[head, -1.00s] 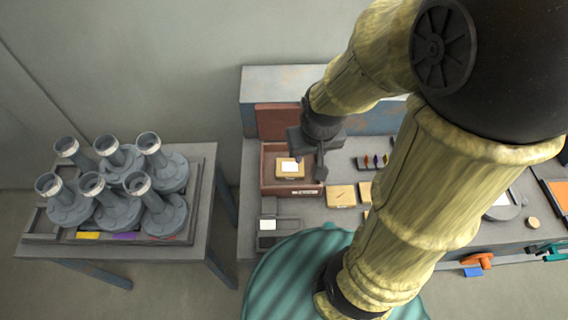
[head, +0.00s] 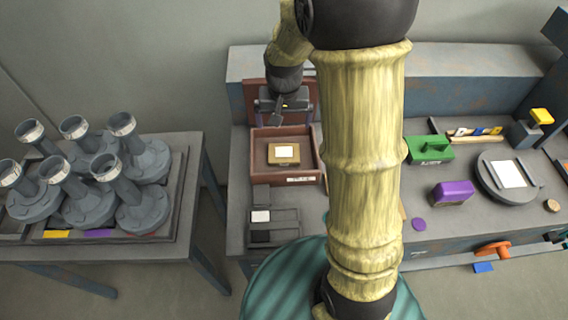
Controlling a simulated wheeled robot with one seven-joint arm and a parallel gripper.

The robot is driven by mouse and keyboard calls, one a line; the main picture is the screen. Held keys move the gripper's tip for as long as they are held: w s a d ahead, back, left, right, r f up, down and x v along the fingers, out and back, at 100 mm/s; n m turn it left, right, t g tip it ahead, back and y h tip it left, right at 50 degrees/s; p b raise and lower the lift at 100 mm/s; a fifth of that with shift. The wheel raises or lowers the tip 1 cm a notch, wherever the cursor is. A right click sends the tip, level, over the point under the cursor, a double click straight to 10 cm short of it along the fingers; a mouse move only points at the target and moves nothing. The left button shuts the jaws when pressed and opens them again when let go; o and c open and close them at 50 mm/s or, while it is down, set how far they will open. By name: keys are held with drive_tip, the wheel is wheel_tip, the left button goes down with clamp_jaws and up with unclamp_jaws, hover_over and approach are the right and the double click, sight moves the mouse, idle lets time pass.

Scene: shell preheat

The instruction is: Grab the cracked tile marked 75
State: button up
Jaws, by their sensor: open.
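A tan tile or block (head: 284,160) with a white label on top lies inside the open reddish-brown box (head: 304,178). No number or crack on it can be read at this size. My gripper (head: 279,112) is open and empty, above the back part of the box and behind the tile, apart from it. My arm hides the bench just right of the box, and no tile clearly marked 75 can be made out.
A grey tray (head: 273,226) with a white card is in front of the box. Right of my arm are a green block (head: 430,148), a purple block (head: 453,192) and a round grey plate (head: 491,187). Several grey flanged pipes (head: 143,165) crowd the left table.

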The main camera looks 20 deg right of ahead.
drive_tip(key=shift+w+f, duration=0.1)
drive_tip(key=shift+w, duration=0.05)
drive_tip(key=p, duration=0.1)
hover_over(284, 152)
drive_tip(key=s, duration=0.1)
drive_tip(key=f, duration=1.2)
drive_tip(key=shift+s+a, duration=0.2)
drive_tip(key=shift+a, duration=0.1)
drive_tip(key=shift+w+d+f+p, duration=0.1)
drive_tip(key=shift+w+f+p, duration=0.15)
drive_tip(key=shift+f, duration=0.6)
drive_tip(key=shift+w+d+f+p, duration=0.1)
drive_tip(key=shift+w+f+p, duration=0.1)
drive_tip(key=shift+f, duration=0.7)
drive_tip(key=shift+w+d+f+p, duration=0.15)
drive_tip(key=shift+f+p, duration=0.1)
drive_tip(key=shift+f, duration=0.6)
drive_tip(key=shift+a, duration=0.1)
